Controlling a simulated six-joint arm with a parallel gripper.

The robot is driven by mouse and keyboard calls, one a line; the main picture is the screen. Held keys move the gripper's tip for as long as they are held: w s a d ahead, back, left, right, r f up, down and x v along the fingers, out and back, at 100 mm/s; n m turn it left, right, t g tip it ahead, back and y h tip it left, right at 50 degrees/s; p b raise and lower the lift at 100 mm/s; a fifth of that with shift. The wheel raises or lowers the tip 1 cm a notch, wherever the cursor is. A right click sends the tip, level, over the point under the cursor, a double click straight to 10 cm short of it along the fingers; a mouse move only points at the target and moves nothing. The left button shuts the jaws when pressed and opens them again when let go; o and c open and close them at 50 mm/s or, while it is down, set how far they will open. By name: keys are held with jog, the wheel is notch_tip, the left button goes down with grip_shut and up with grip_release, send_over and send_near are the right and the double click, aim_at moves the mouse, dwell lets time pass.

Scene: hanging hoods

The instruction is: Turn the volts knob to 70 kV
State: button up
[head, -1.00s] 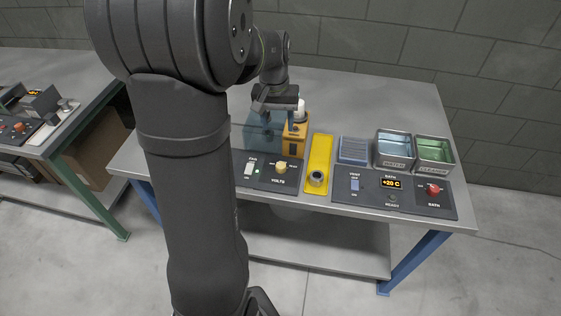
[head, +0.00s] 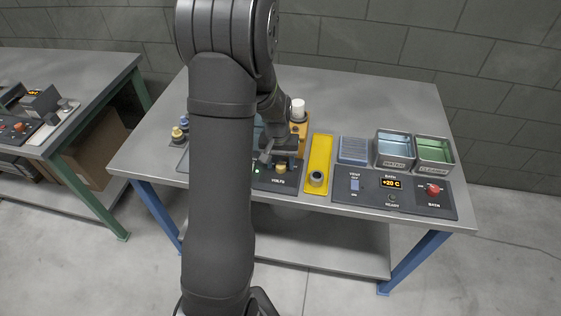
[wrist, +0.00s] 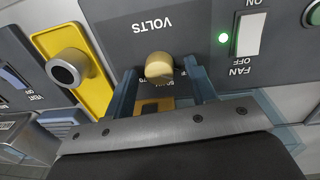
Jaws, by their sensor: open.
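The volts knob (wrist: 158,66) is a cream-yellow knob on a dark panel (wrist: 180,30) lettered VOLTS, seen upside down in the wrist view. Part of the dial print around it is covered by my gripper. In the wrist view my gripper (wrist: 163,82) is open, with one blue-grey finger on each side of the knob. I cannot tell whether the fingers touch it. The knob's exact setting is not readable.
A fan switch (wrist: 246,34) with a lit green lamp sits beside the knob. A yellow plate (head: 318,160) with a round dark socket lies to the right. Beyond it are a bath panel (head: 385,194), a blue rack (head: 353,150) and two metal trays. A white-topped orange unit (head: 298,112) stands behind.

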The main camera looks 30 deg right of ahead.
jog(key=c, duration=1)
jog(key=shift+o, duration=0.2)
jog(key=shift+m, duration=0.3)
jog(key=m, duration=0.4)
jog(key=shift+d+m, duration=0.1)
jog(key=shift+m, duration=2)
